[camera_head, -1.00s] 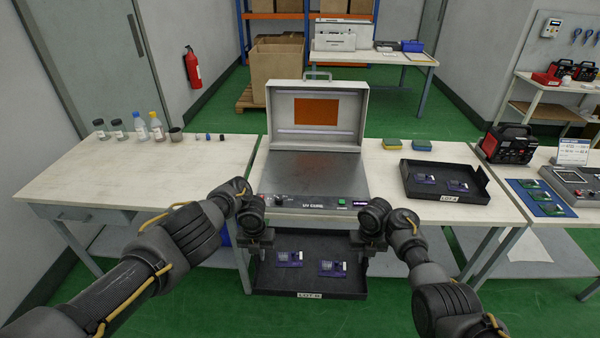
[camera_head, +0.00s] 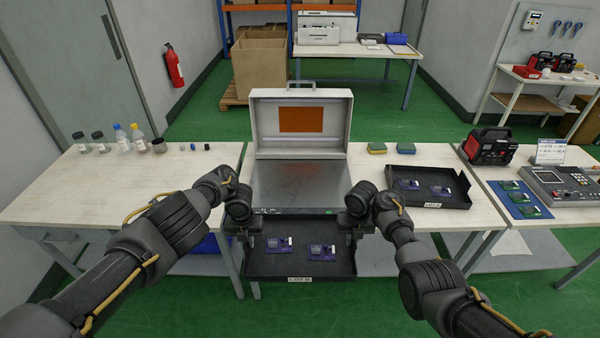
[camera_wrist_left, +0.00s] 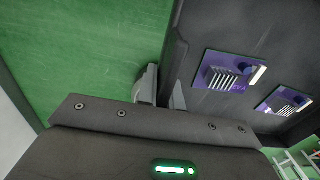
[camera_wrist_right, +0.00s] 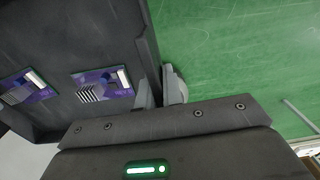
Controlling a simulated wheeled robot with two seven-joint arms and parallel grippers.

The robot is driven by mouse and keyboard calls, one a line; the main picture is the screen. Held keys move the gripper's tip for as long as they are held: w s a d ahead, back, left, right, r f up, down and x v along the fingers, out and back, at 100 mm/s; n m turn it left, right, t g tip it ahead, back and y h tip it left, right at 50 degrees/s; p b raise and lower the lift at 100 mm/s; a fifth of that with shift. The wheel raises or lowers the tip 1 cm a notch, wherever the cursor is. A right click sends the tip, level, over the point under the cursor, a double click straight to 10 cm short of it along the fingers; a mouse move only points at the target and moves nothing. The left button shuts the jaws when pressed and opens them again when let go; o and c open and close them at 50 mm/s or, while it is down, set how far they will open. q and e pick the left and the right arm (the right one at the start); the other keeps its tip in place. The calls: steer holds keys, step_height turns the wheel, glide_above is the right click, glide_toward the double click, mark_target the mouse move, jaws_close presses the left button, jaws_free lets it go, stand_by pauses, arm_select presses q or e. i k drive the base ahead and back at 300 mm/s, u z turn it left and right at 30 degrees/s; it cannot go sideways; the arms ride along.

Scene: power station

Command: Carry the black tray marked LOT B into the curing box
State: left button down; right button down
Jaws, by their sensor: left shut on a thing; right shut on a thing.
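The black tray marked LOT B (camera_head: 300,268) hangs level in front of the workbench, between my two grippers, with two purple circuit boards on it. My left gripper (camera_head: 246,238) is shut on its left wall; the left wrist view shows the fingers (camera_wrist_left: 163,92) pinching that wall. My right gripper (camera_head: 352,232) is shut on its right wall, and the right wrist view shows the same grip (camera_wrist_right: 160,90). The curing box (camera_head: 303,185) stands on the bench beyond the tray with its lid raised.
A second black tray, LOT A (camera_head: 455,200), lies on the bench right of the box with two boards in it. Sponges (camera_head: 392,148) and a red-black machine (camera_head: 488,146) stand behind it. Bottles (camera_head: 122,138) and small caps line the left bench.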

mark_target(301, 180)
steer(key=i, duration=1.3)
